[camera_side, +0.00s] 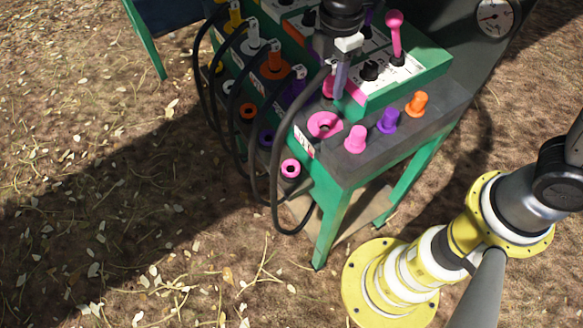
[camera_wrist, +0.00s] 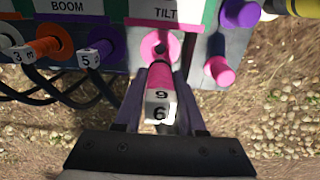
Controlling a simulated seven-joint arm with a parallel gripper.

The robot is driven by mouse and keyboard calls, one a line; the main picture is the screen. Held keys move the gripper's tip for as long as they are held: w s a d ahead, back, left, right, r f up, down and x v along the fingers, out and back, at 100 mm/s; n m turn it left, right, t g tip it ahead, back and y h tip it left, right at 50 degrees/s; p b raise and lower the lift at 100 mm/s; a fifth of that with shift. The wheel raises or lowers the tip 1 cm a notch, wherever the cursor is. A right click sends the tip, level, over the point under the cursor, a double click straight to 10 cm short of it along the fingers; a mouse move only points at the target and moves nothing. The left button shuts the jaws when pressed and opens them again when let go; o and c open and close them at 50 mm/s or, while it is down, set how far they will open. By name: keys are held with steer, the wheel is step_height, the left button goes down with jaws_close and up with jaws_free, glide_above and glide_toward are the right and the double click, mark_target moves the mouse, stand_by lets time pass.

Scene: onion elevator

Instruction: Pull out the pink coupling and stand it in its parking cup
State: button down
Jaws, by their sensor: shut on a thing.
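My gripper (camera_side: 341,92) is shut on the pink coupling (camera_side: 328,88), mostly hidden by a finger in the side view. In the wrist view the coupling (camera_wrist: 158,76) sits between the fingers, its white block marked 6 towards the camera. It is out of the pink ring-shaped socket (camera_side: 325,125) and held above it; the open socket also shows in the wrist view (camera_wrist: 160,47) under the TILT label. A black hose loops down from the coupling. A pink-rimmed round opening (camera_side: 290,168), apparently the parking cup, is empty on the stand's lower front face.
Orange (camera_side: 274,64) and purple (camera_side: 293,88) couplings with hoses stand to the left. Pink (camera_side: 355,138), purple (camera_side: 387,120) and orange (camera_side: 416,104) caps stand to the right. A green box (camera_side: 400,85) with a pink lever (camera_side: 395,35) is behind.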

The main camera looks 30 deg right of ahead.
mark_target(332, 62)
steer(key=shift+r, duration=0.15)
steer(key=r, duration=0.5)
steer(key=shift+a, duration=0.2)
steer(key=a, duration=0.8)
step_height(332, 62, down, 22)
steer(key=shift+a+r, duration=0.2)
steer(key=shift+a, duration=0.25)
steer(key=shift+f, duration=1.5)
stand_by(2.6)
stand_by(0.4)
steer(key=shift+c, duration=2.1)
jaws_free()
